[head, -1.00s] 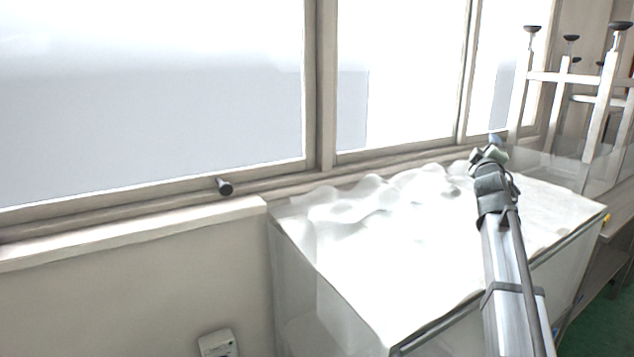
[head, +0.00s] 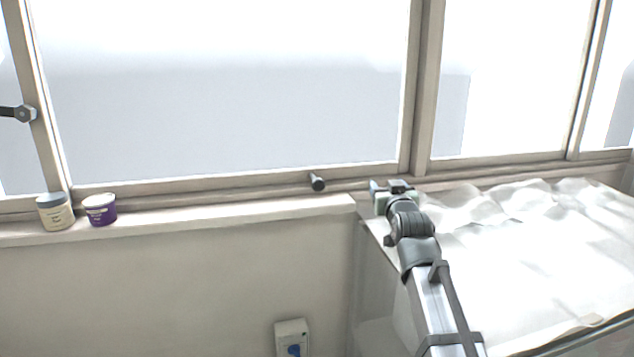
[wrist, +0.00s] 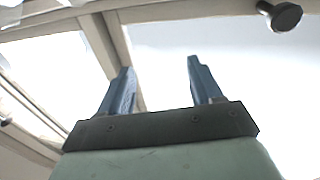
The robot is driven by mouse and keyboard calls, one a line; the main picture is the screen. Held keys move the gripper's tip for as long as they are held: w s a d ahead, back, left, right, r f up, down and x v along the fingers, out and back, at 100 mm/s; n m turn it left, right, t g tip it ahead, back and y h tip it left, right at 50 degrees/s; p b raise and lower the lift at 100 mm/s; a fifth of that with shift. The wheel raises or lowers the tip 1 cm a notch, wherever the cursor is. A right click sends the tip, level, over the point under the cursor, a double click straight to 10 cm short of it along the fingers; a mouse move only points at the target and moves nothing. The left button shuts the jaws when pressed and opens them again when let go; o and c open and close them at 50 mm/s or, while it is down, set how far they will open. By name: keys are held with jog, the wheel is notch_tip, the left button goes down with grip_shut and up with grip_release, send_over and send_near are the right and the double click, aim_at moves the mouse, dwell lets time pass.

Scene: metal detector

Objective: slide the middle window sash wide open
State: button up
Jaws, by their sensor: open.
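A wide window sash (head: 230,90) in a beige frame spans the middle of the head view. A dark round knob (head: 317,182) sticks out from its bottom rail near the right end. My gripper (head: 378,187) is to the right of the knob, apart from it, near the sill's right end. In the wrist view my gripper (wrist: 158,68) shows two blue fingers spread apart with nothing between them. The knob also shows in the wrist view (wrist: 281,15), at the top right, beyond the fingers and to their side.
Two small tubs, a cream one (head: 55,212) and a purple one (head: 100,210), stand on the sill (head: 220,218) at the left. A crumpled white sheet (head: 530,240) covers a case at the right. A grey latch (head: 22,113) sits on the left frame.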

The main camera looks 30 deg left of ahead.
aim_at(317, 180)
jog(key=s+a+f+m+g+y, duration=0.1)
jog(key=s+a+f+g+y, duration=0.15)
jog(key=s+a, duration=0.8)
jog(key=shift+y, duration=0.25)
jog(key=x, duration=1.4)
jog(key=shift+s, duration=0.1)
jog(key=shift+c, duration=0.2)
jog(key=shift+r, duration=0.1)
grip_shut()
